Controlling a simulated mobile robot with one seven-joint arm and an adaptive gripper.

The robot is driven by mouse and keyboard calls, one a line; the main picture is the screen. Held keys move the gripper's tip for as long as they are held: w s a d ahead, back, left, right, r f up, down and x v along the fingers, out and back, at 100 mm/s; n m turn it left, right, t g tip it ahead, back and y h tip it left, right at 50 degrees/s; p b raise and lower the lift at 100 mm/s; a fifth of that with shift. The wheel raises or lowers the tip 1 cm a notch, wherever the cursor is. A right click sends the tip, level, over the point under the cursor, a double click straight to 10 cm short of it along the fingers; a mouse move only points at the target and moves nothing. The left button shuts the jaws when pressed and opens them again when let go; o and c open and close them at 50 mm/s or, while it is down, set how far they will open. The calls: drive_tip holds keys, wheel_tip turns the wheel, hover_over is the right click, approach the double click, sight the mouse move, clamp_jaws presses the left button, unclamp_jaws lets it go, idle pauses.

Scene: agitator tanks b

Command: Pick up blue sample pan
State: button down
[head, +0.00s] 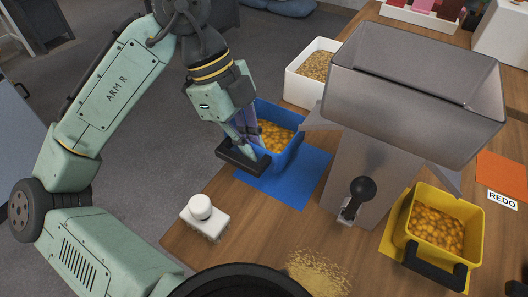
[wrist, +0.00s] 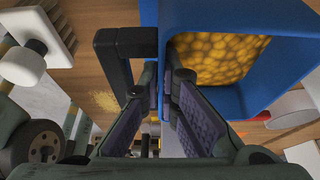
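The blue sample pan (head: 286,145) holds yellow-orange lumps and stands at the blue mat (head: 300,182). I cannot tell whether it touches the mat. Its black handle (head: 243,160) sticks out to the front left. My gripper (head: 250,152) points down at the handle side of the pan. In the wrist view, my gripper (wrist: 164,82) has its fingertips close together at the pan's left wall. The blue pan (wrist: 245,15) lies to their right and the black handle (wrist: 125,45) to their left. The fingers look shut on the wall; the contact itself is partly hidden.
A grey metal hopper (head: 415,85) rises just right of the blue pan. A white bin (head: 300,88) stands behind it. A white knobbed block (head: 204,215) lies front left near the table edge. A yellow pan (head: 445,250) stands at the right. Spilled grains (head: 318,272) lie in front.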

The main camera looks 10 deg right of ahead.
drive_tip(key=w+a+b, duration=0.1)
drive_tip(key=w+a, duration=0.8)
drive_tip(key=shift+w+a, duration=0.25)
idle(0.4)
idle(2.1)
drive_tip(key=w+d+f+n+t, duration=0.1)
drive_tip(key=w+f+n+t, duration=0.1)
drive_tip(key=f+n, duration=0.6)
drive_tip(key=w+d+f+n+t+y, duration=0.1)
drive_tip(key=w+f+n+t, duration=0.2)
drive_tip(key=f, duration=1.3)
drive_tip(key=w+f+n+t, duration=0.2)
drive_tip(key=w+f+n, duration=0.4)
drive_tip(key=f+n, duration=0.6)
drive_tip(key=shift+d+f+n+t+y, duration=0.3)
drive_tip(key=shift+d+f+y, duration=0.1)
